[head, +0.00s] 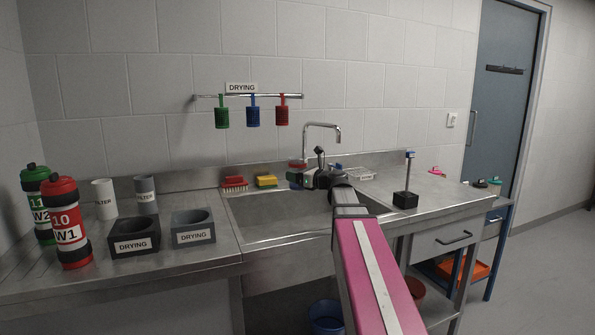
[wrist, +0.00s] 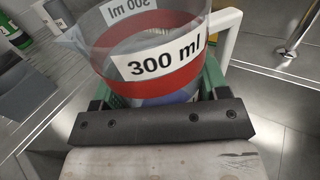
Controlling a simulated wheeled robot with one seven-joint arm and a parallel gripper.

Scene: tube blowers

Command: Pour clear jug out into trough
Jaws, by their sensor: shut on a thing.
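The clear jug (wrist: 150,50) has a red band, a white "300 ml" label and a white handle (wrist: 222,40) on its right in the wrist view. My gripper (wrist: 158,88) is shut on the jug, with its green fingers on either side of the body. In the head view my gripper (head: 297,178) is over the back of the steel trough (head: 262,218), near the tap.
A tap (head: 337,132) rises behind the trough. A red brush (head: 234,183) and a yellow sponge (head: 266,181) lie on its back ledge. Bottles (head: 70,225), filters and drying blocks (head: 193,231) stand left. A black stand (head: 406,198) is on the right counter.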

